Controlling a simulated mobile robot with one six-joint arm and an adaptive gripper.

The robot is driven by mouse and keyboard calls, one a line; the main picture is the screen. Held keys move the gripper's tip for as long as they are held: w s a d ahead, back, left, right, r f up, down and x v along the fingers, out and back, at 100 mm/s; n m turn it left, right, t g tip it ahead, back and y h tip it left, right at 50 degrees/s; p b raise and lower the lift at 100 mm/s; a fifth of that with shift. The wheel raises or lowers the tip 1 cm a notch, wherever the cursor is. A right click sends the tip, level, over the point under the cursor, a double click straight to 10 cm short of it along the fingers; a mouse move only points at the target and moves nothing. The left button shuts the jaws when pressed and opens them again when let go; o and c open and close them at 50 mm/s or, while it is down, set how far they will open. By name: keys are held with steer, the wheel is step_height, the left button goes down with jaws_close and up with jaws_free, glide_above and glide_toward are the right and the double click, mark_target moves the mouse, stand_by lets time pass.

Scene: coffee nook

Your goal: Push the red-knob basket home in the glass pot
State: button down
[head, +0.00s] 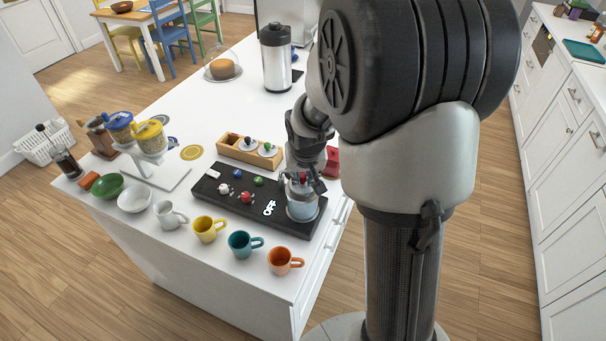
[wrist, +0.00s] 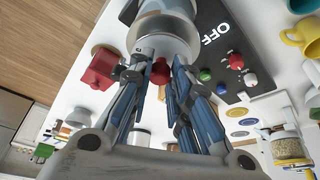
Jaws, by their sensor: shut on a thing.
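The glass pot (head: 302,210) stands upright on the right end of the black board marked OFF (head: 232,201). Its round end also shows at the top of the wrist view (wrist: 165,38). My gripper (head: 303,182) is over the pot's mouth, pointing down. In the wrist view my gripper (wrist: 163,62) has its fingers closed on both sides of the red knob (wrist: 160,72). The basket under the knob is mostly hidden by the fingers and the pot's rim, so its depth in the pot cannot be told.
Small coloured knobs (head: 246,197) stand on the board left of the pot. A wooden box (head: 250,151) is behind it and a red object (head: 332,161) stands close by. Orange (head: 284,261) and teal (head: 243,243) mugs are in front. Free counter lies farther back.

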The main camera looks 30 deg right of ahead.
steer(key=shift+f+b, duration=0.75)
steer(key=shift+f, duration=0.1)
stand_by(0.7)
steer(key=c, duration=1.4)
jaws_free()
steer(key=shift+v, duration=6.05)
steer(key=shift+d, duration=0.1)
